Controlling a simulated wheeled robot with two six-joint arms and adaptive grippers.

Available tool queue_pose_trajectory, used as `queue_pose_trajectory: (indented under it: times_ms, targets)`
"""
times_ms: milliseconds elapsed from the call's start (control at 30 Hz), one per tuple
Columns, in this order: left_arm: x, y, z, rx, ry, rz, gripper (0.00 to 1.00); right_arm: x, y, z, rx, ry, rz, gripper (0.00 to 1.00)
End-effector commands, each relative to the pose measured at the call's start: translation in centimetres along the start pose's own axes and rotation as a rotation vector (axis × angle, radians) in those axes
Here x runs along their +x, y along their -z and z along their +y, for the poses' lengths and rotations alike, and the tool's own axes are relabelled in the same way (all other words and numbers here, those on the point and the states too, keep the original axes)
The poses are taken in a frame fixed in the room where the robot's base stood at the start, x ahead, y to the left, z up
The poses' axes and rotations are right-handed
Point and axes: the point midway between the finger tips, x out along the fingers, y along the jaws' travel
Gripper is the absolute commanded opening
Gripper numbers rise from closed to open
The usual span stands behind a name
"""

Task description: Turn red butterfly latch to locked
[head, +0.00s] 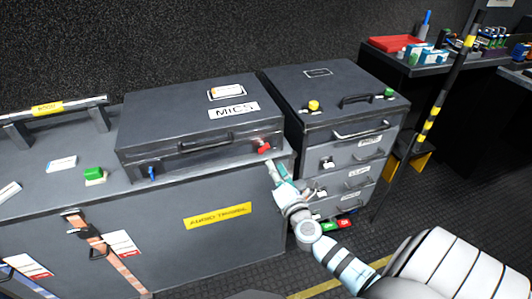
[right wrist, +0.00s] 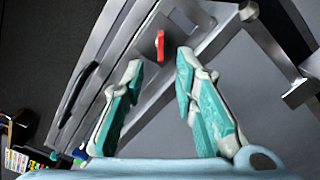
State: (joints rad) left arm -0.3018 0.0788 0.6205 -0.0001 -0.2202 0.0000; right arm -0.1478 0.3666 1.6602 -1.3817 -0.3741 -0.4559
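The red butterfly latch (head: 264,149) is at the right end of the front face of the black case marked MICS (head: 165,123). In the right wrist view the red latch (right wrist: 161,46) appears as a narrow upright red tab, just beyond the fingertips and between their lines. My right gripper (head: 275,168) is just below and right of the latch in the head view. Its teal-padded fingers (right wrist: 160,63) are apart with nothing between them, and it looks clear of the latch. My left gripper is not in view.
The case lies on a grey trunk (head: 165,232) with a yellow label. A blue latch (head: 153,173) is at the case's left front. A drawer cabinet (head: 345,135) stands close on the right. A green block (head: 93,173) lies on the trunk at left.

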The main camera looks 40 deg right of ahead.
Motion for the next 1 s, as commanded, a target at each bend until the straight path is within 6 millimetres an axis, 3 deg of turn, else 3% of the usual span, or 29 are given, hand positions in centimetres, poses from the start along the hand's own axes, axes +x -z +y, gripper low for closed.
queue_pose_trajectory:
  times_ms: [100, 333, 700, 867, 1000]
  targets:
    - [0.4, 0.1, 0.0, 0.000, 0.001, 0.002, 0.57, 3.7, 0.0, 0.0, 0.002, 0.000, -0.002, 0.27]
    - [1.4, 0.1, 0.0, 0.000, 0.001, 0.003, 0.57, 8.1, 0.1, -0.2, 0.004, 0.001, 0.001, 0.27]
    - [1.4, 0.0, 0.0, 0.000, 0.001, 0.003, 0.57, 9.0, 0.1, -0.1, 0.005, 0.002, 0.002, 0.27]
    - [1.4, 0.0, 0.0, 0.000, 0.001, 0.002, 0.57, 9.0, 0.1, -0.1, 0.005, 0.003, 0.002, 0.01]
    - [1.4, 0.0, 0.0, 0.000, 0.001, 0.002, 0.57, 9.0, 0.1, -0.1, 0.005, 0.003, 0.002, 0.00]
